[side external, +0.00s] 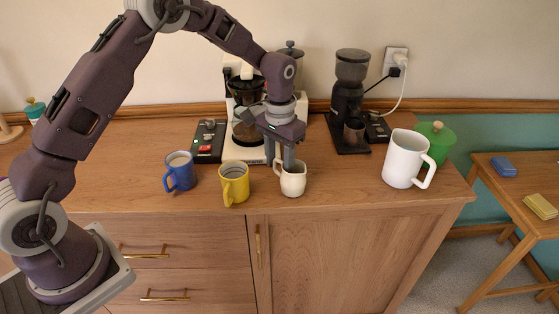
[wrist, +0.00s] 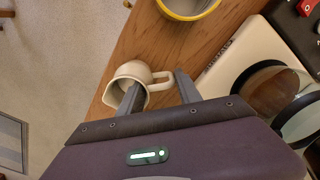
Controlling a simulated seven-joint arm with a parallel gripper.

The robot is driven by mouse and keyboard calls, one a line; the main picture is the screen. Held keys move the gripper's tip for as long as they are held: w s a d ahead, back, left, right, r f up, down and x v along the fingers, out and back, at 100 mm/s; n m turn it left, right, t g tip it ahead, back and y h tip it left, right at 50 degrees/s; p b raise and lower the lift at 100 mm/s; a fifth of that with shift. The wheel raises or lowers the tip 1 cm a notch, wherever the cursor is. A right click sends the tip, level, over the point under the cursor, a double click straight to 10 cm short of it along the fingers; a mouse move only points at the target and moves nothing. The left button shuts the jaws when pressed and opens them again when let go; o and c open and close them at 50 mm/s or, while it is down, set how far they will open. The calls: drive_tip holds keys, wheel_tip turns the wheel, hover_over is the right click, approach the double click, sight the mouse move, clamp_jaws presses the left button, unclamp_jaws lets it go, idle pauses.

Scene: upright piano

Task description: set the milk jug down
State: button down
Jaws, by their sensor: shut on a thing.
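The milk jug, a small cream jug (side external: 293,180), is upright near the front edge of the counter (side external: 330,195), right of the yellow mug. My gripper (side external: 283,163) points down and is shut on the jug at its handle side. In the wrist view the jug (wrist: 125,74) shows its open mouth, with the handle towards the fingers (wrist: 158,92). One finger overlaps the jug's rim and the other is beyond the handle. The fingers hide part of the jug. I cannot tell whether its base touches the counter.
A yellow mug (side external: 235,184) and a blue mug (side external: 180,171) stand to the left. The coffee machine (side external: 244,150) is behind, a black grinder (side external: 351,105) behind right. A large white jug (side external: 404,160) and green container (side external: 437,140) stand right. Counter between cream and white jugs is clear.

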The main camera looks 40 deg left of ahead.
drive_tip(key=c, duration=0.8)
unclamp_jaws()
drive_tip(key=shift+f, duration=0.1)
wheel_tip(320, 180, up, 12)
drive_tip(key=shift+s+d+r, duration=0.1)
drive_tip(key=shift+r, duration=0.15)
drive_tip(key=s+r+t, duration=0.2)
drive_tip(key=s+r, duration=0.9)
drive_tip(key=s, duration=0.3)
drive_tip(key=s+f+t, duration=0.1)
drive_tip(key=s, duration=0.5)
drive_tip(key=s+t, duration=0.1)
drive_tip(key=s, duration=0.4)
drive_tip(key=s+f+t, duration=0.1)
drive_tip(key=s, duration=0.5)
drive_tip(key=shift+s+d+f, duration=0.15)
drive_tip(key=shift+s+f, duration=0.15)
drive_tip(key=shift+s, duration=0.05)
